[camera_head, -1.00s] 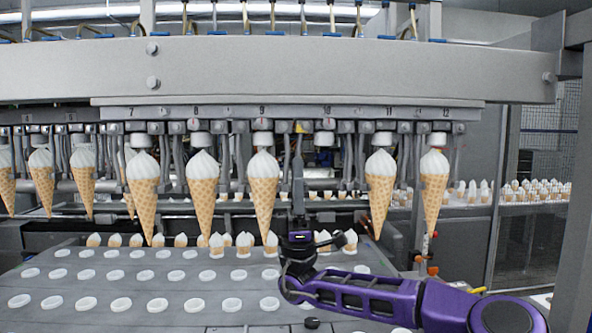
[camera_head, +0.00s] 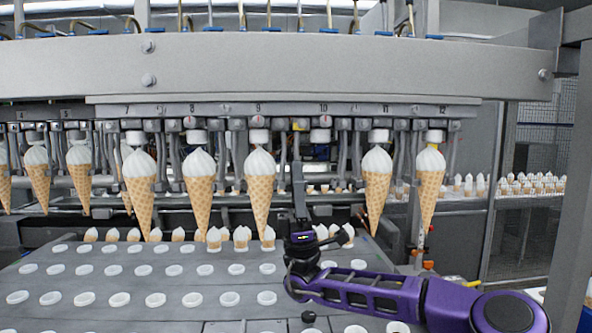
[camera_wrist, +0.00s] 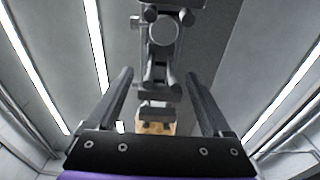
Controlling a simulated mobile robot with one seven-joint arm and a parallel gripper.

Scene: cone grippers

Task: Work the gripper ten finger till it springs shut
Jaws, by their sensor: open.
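Gripper ten (camera_head: 320,134) hangs from the bar under the label 10, between cone-holding stations 9 and 11. No cone hangs under it, and its grey fingers hang apart at its sides. My gripper (camera_head: 297,168) points up just left of and below it; its fingers look thin and edge-on in the head view. In the wrist view, looking up, my gripper (camera_wrist: 160,72) is open with one dark finger on each side. The grey mechanism overhead (camera_wrist: 161,70) shows between them, with gaps at both sides. I cannot tell whether anything touches.
Filled cones hang at station 9 (camera_head: 259,190) and station 11 (camera_head: 376,190), close on either side of my gripper. A grey tray plate (camera_head: 110,312) with rows of white-rimmed holes lies below. More cones stand at the far right (camera_head: 530,184).

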